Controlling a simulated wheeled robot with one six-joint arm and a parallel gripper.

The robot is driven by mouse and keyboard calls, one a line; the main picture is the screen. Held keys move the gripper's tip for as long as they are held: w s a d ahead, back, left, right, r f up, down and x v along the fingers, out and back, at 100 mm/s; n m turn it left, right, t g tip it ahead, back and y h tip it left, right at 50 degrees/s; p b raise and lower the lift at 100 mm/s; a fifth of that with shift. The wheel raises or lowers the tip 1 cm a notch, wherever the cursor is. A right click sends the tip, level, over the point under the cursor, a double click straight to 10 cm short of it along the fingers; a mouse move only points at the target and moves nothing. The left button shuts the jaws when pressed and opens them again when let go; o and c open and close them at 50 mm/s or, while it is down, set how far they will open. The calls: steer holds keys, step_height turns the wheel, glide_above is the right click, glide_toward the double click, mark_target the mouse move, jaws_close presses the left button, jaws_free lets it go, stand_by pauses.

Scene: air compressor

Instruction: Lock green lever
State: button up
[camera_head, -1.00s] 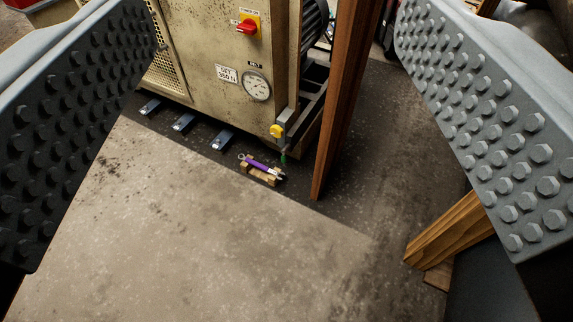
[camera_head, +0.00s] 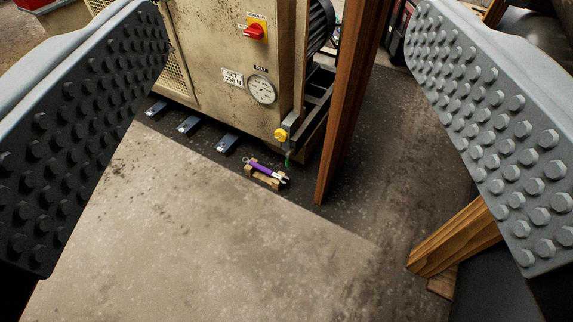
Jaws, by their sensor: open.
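A small green lever (camera_head: 287,162) hangs low at the front right corner of the beige compressor (camera_head: 215,75), just below a yellow knob (camera_head: 281,134). It is small in the view, and I cannot tell its exact position or whether it is locked. My gripper (camera_head: 290,150) is open and empty, with its two studded grey jaws wide apart at the left and right of the view. The compressor and the lever lie well beyond the jaws, seen between them.
A purple-handled tool (camera_head: 263,170) lies on a wooden block on the floor near the lever. A wooden post (camera_head: 345,110) stands just right of the compressor corner. A wooden beam (camera_head: 455,240) is at lower right. The concrete floor (camera_head: 200,240) in front is clear.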

steer(key=shift+w, duration=0.1)
steer(key=c, duration=0.5)
steer(key=shift+m, duration=0.5)
steer(key=w, duration=0.5)
steer(key=shift+a, duration=0.15)
jaws_close()
steer(key=w+a+f+m, duration=0.1)
steer(key=w+f+m, duration=0.25)
steer(key=w, duration=0.85)
steer(key=w+f+m, duration=0.3)
steer(key=w+f, duration=0.1)
steer(key=w, duration=0.8)
steer(key=w+f+m+h, duration=0.3)
steer(key=w+f+m, duration=0.4)
steer(key=w+f, duration=1.5)
steer(key=w+f+m+h, duration=0.1)
steer(key=w+f+m, duration=0.3)
steer(key=f, duration=1.4)
steer(key=m+g+h, duration=0.1)
steer(key=m+h, duration=0.3)
steer(key=m, duration=0.1)
glide_toward(288, 161)
steer(key=s+d+f, duration=0.3)
steer(key=s, duration=0.3)
steer(key=w+d, duration=0.2)
steer(key=w, duration=1)
steer(key=shift+f, duration=0.2)
